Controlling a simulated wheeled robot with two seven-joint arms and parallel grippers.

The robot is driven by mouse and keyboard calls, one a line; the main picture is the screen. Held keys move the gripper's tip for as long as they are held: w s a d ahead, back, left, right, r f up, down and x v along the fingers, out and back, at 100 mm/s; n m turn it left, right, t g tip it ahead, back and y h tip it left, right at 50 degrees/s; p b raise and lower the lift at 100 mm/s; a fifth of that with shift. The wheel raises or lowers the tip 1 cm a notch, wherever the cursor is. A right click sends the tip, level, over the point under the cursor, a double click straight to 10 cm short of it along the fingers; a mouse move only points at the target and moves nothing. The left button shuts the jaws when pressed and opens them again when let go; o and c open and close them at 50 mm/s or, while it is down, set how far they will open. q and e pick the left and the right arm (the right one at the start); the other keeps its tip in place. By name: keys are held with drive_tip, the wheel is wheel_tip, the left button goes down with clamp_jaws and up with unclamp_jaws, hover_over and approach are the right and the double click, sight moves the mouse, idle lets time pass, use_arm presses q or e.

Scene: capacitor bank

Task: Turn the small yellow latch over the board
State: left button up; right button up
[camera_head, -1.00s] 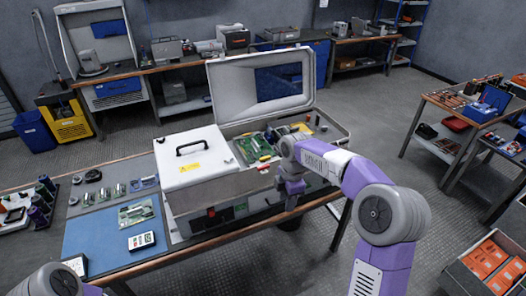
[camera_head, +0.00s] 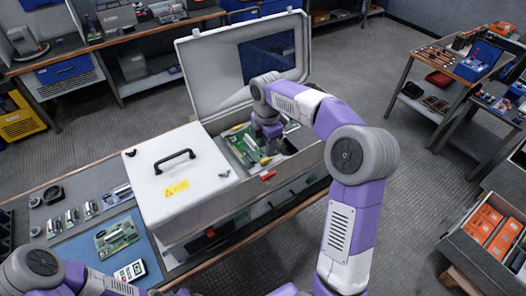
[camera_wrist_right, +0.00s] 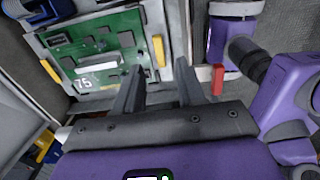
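The green board (camera_head: 240,146) lies in the open case; it also shows in the right wrist view (camera_wrist_right: 98,50). A small yellow latch (camera_wrist_right: 158,51) stands at the board's right edge in the right wrist view. A second yellow latch (camera_wrist_right: 50,70) is at its left edge. My right gripper (camera_wrist_right: 160,68) is open, its two fingers apart, with the first latch showing in the gap between the fingertips. I cannot tell whether they touch it. In the head view my right gripper (camera_head: 268,146) reaches down beside the board. My left gripper is out of view.
The case's raised lid (camera_head: 215,72) stands behind my right arm. A white cover with a black handle (camera_head: 174,159) is left of the board. A red part (camera_wrist_right: 217,79) is right of the fingers. A blue mat (camera_head: 85,250) lies on the bench at left.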

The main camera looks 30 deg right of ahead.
sight(266, 159)
wheel_tip(266, 159, down, 5)
drive_tip(key=shift+f+b, duration=0.1)
drive_tip(key=shift+b, duration=0.4)
clamp_jaws()
